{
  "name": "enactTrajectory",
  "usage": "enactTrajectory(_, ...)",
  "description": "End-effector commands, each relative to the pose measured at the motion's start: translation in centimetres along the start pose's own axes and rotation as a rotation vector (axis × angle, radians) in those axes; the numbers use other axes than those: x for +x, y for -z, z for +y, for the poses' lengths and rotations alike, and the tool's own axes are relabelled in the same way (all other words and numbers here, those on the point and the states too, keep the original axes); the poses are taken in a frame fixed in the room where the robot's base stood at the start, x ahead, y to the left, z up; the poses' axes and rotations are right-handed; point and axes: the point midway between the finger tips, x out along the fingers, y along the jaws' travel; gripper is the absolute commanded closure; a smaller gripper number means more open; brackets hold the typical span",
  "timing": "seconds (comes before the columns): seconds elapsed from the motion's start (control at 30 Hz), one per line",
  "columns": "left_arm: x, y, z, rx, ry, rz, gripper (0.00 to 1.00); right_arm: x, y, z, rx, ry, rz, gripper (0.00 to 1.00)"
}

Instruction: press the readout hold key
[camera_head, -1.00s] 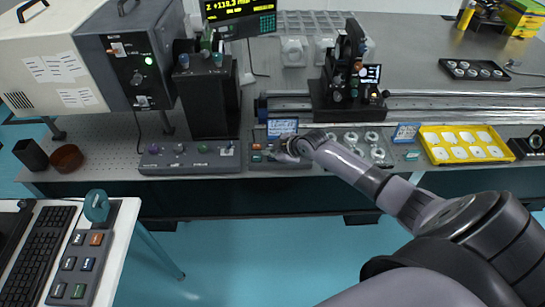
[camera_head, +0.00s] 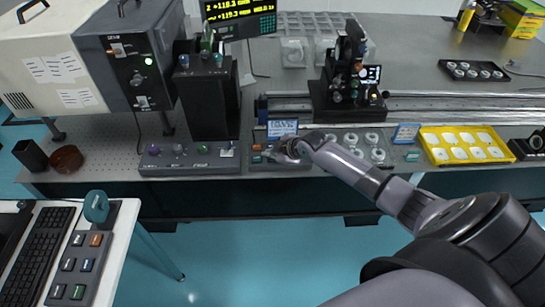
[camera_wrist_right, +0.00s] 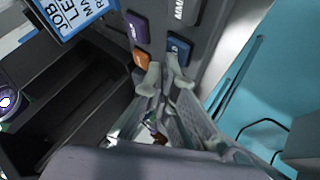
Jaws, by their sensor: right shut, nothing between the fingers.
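The readout (camera_head: 237,8) at the top of the head view is lit with two lines of yellow digits, about +118.3 and +119.3. A dark key box (camera_head: 262,167) sits at the bench's front edge. In the right wrist view it carries an orange key (camera_wrist_right: 141,58), a purple-blue key (camera_wrist_right: 138,28), a blue key (camera_wrist_right: 178,49) and a grey key (camera_wrist_right: 185,10). Their lettering is not clear enough to identify the hold key. My right gripper (camera_head: 283,151) is shut and empty, its tips (camera_wrist_right: 164,72) close by the orange and blue keys. Contact cannot be told. My left gripper is out of view.
A blue-framed card (camera_head: 282,128) stands right behind the key box. A grey control box (camera_head: 190,160) lies to its left. A tray of round parts (camera_head: 361,144) and a yellow tray (camera_head: 463,146) lie to the right, with rails (camera_head: 440,103) behind.

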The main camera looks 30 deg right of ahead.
Motion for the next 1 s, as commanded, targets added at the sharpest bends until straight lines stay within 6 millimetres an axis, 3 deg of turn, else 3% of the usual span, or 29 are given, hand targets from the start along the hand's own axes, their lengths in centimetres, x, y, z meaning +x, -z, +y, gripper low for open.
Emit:
enactTrajectory(0.2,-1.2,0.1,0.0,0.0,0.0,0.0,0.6,-1.0,0.7,0.7,0.0,0.0,0.0,1.0)
enactTrajectory(0.63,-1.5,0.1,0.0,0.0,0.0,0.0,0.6,-1.2,0.9,0.9,0.0,-0.001,0.001,1.0)
enactTrajectory(1.0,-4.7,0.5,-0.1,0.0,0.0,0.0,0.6,-3.7,2.7,2.8,-0.002,-0.001,0.001,1.0)
